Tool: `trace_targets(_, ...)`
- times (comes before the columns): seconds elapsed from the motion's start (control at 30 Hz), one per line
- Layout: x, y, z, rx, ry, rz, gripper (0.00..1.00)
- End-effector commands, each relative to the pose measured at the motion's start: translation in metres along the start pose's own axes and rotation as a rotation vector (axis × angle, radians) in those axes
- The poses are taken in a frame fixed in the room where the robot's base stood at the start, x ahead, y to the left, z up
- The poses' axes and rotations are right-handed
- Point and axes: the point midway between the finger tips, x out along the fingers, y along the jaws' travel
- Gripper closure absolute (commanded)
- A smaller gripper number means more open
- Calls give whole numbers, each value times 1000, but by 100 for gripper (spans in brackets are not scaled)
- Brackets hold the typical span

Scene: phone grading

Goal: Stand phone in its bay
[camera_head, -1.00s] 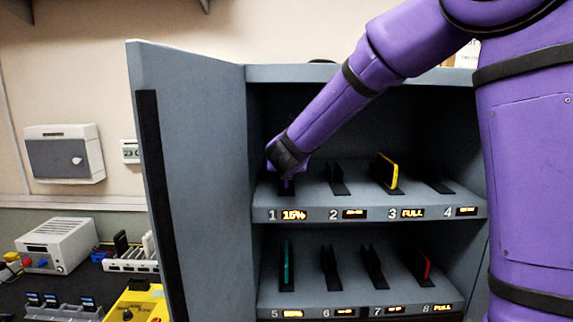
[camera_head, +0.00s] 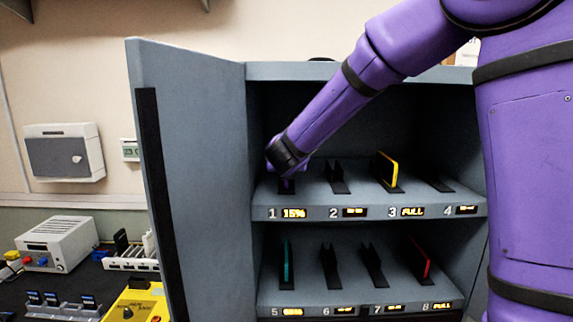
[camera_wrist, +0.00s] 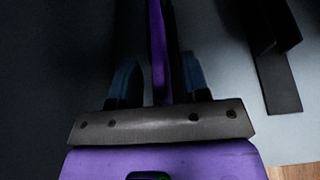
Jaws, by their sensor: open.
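A purple phone (camera_wrist: 157,45) stands edge-on in the bay 1 slot (camera_wrist: 173,45) in the wrist view, with a dark upright of the slot close on its right. In the head view only a small purple part of it (camera_head: 287,186) shows below my gripper. My gripper (camera_wrist: 158,68) is open, with one blue-grey finger on each side of the phone and a visible gap to it. In the head view my gripper (camera_head: 288,170) is at bay 1, on the upper shelf's left end. The bay 1 display (camera_head: 294,213) reads 15%.
Bay 2's empty holder (camera_head: 337,178) stands to the right. A yellow phone (camera_head: 387,170) is in bay 3, a teal one (camera_head: 287,262) in bay 5 and a red one (camera_head: 426,262) in bay 8. The cabinet's open door (camera_head: 195,190) is close on the left.

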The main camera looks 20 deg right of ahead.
Motion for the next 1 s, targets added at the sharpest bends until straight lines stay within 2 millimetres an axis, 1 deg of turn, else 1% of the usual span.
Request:
trace_targets(0.17, -21, 0, 1, -1, -2, 1, 58)
trace_targets(0.4, -64, 0, 1, -1, -4, 2, 58)
trace_targets(0.6, -92, 0, 1, 0, -3, 1, 58)
trace_targets(0.73, -102, 0, 1, 0, -2, 1, 58)
trace_targets(0.9, -106, 0, 0, -4, -1, 2, 58)
trace_targets(1.0, -111, 1, 4, -64, -11, 28, 58)
